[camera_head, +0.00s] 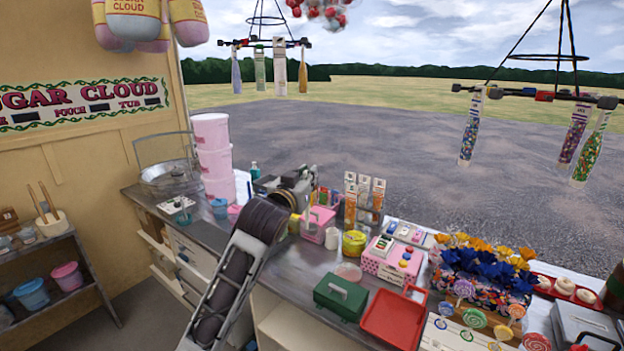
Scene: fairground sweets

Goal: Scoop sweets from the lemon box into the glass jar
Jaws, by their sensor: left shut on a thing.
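My left arm reaches up over the counter, and my left gripper (300,180) is at the counter's back edge. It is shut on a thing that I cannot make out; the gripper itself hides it. My right gripper is not in view. I cannot pick out the lemon box or the glass jar with certainty. A small yellow tub (354,243) stands right of and nearer than the gripper. A pink container (318,226) with a pale handle stands just in front of the gripper.
Stacked pink tubs (212,150) and a metal bowl (168,176) stand on the left. A green box (340,298), red tray (393,318), pink box (391,262) and flowered display (482,270) crowd the right. Sweet-filled tubes (470,138) hang overhead. Little counter is bare.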

